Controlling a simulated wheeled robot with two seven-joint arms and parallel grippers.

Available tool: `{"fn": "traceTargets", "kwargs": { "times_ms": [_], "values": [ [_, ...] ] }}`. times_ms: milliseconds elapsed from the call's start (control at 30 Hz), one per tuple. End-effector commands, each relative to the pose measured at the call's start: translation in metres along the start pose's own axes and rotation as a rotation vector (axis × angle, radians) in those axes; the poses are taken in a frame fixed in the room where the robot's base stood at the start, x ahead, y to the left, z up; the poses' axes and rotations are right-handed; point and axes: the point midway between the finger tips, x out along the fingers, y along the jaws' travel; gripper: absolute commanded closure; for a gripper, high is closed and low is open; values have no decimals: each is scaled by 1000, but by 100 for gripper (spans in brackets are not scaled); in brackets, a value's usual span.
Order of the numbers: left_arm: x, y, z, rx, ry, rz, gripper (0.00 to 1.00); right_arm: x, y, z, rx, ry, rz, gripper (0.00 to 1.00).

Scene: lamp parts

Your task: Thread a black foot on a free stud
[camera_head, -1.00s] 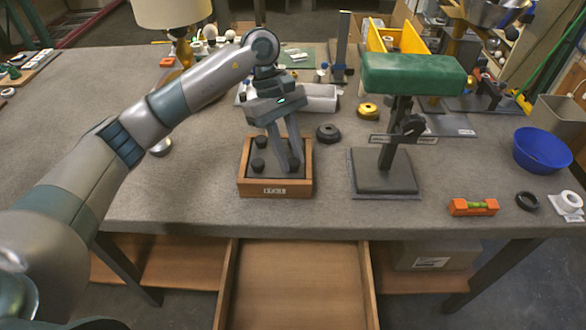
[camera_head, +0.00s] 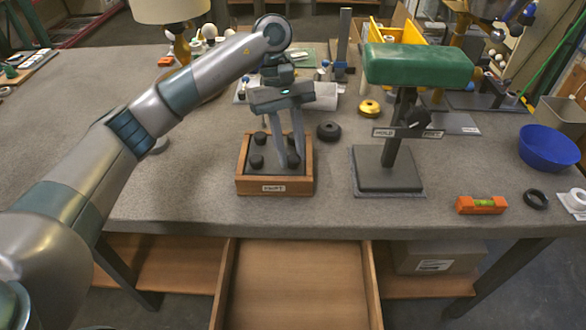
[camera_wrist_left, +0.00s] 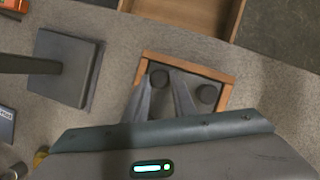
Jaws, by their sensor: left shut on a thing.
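A wooden box (camera_head: 274,187) with a front label holds several black feet, among them one at the front left (camera_head: 256,161). My left gripper (camera_head: 290,160) reaches down into the box from above. Its fingers are shut on a black foot (camera_wrist_left: 160,77) near the box's right side in the head view. Another foot (camera_wrist_left: 207,93) stands beside the fingers in the wrist view. I cannot make out a free stud in these frames. My right gripper is not in view.
A stand with a green padded top (camera_head: 418,66) and a dark square base (camera_head: 388,181) is right of the box. An orange level (camera_head: 481,205) and blue bowl (camera_head: 548,147) are at right.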

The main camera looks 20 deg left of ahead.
Motion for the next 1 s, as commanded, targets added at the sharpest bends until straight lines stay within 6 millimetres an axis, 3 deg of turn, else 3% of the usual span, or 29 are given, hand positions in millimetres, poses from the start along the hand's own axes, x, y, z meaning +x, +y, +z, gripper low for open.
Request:
{"fn": "traceTargets", "kwargs": {
  "times_ms": [33, 500, 700, 1000],
  "values": [
    [9, -1, -2, 12, -3, -18, 100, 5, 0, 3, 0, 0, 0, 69],
    [8, 1, -2, 189, -4, -91, 100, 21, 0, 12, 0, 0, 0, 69],
    [6, 2, -1, 295, -4, -134, 100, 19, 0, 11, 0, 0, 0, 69],
    [6, 2, -1, 303, -5, -136, 100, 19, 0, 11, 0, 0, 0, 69]
  ]
}}
